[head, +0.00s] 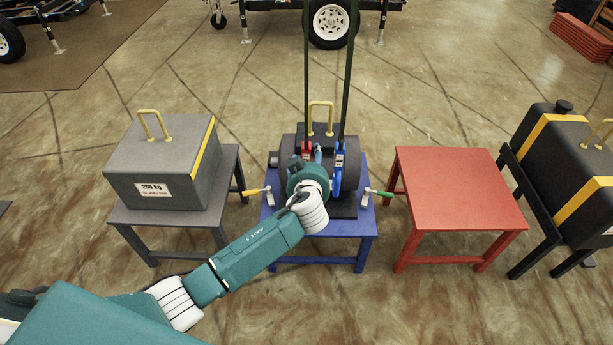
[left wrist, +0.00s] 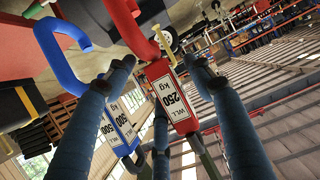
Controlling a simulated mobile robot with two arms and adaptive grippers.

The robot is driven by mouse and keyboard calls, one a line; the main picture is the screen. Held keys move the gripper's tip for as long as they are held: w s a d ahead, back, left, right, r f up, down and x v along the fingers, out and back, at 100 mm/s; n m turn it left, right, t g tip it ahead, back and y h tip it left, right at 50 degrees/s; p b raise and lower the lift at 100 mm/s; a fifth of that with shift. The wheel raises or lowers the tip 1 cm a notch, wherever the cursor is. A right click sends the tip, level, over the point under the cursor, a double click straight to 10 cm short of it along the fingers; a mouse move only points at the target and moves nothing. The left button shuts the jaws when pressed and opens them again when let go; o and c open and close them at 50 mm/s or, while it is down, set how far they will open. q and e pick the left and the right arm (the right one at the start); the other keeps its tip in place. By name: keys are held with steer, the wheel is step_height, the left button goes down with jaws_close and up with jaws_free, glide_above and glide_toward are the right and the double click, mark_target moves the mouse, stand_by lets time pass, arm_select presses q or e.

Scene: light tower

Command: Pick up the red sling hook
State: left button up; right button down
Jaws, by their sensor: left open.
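The red sling hook (head: 307,148) hangs from the left dark strap above the blue table, partly hidden by my left gripper (head: 306,163). A blue sling hook (head: 339,172) hangs just to its right from the other strap. In the left wrist view the red hook's body (left wrist: 172,97), labelled 250 kg, lies between the spread fingers of my left gripper (left wrist: 160,72). The gripper is open, and I cannot tell whether any finger touches the hook. The blue hook (left wrist: 112,118), labelled 500, shows close by in that view, partly behind a finger. My right gripper is out of view.
A dark cylindrical load with a yellow handle (head: 320,104) stands on the blue table (head: 345,228), with yellow and green-handled clamps beside it. A grey 250 kg block (head: 160,160) stands on a grey table at left. The red table (head: 460,185) at right is bare.

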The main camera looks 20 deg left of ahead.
arm_select(q)
steer(key=shift+c, duration=0.3)
steer(key=c, duration=1.3)
steer(key=shift+w+r, duration=0.1)
steer(key=shift+r, duration=0.1)
